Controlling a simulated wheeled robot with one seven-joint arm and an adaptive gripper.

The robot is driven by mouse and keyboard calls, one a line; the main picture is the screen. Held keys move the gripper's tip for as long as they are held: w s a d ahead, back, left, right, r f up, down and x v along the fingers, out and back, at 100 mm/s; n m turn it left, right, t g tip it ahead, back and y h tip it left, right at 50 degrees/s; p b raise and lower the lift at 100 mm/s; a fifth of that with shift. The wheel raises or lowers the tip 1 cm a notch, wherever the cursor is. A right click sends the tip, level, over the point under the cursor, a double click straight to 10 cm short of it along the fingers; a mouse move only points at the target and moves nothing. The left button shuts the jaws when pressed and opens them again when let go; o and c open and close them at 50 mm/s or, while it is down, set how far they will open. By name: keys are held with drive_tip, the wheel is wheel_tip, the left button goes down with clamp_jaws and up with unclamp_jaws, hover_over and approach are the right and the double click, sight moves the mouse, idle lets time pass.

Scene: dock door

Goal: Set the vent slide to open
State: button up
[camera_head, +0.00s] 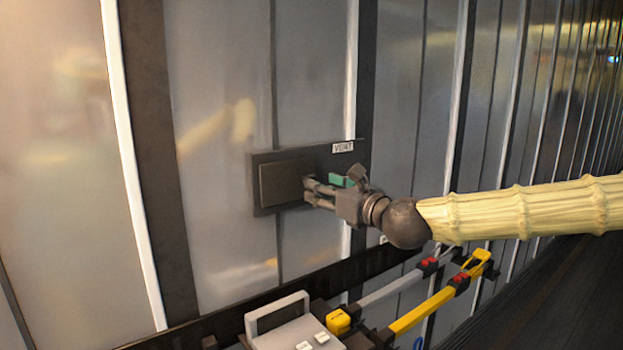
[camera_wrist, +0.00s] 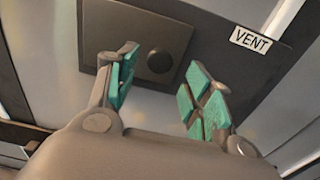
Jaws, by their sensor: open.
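The vent slide (camera_head: 283,182) is a dark square plate on a darker backing panel (camera_head: 262,203) fixed to the ribbed metal wall. It covers the left and middle of the panel. A white VENT label (camera_head: 343,147) is at the panel's upper right, and the label (camera_wrist: 250,40) also shows in the wrist view. In the wrist view the slide plate (camera_wrist: 115,22) carries a round dark knob (camera_wrist: 159,61). My gripper (camera_head: 312,190) is at the slide's right side. Its green-padded fingers (camera_wrist: 160,72) are apart, with the knob appearing between their tips; contact cannot be told.
Below the vent are a grey box with a handle (camera_head: 278,312), a yellow bar (camera_head: 422,310) and a grey bar (camera_head: 390,290) with red parts. A dark rail (camera_head: 225,318) runs along the wall under the vent. The wall left of the panel is clear.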

sight(293, 183)
drive_tip(key=p+x, duration=0.1)
drive_tip(key=x, duration=0.4)
drive_tip(key=shift+w+a+r+p, duration=0.1)
drive_tip(key=shift+a+r+p, duration=0.05)
drive_tip(key=shift+p, duration=0.2)
clamp_jaws()
drive_tip(key=shift+w, duration=0.1)
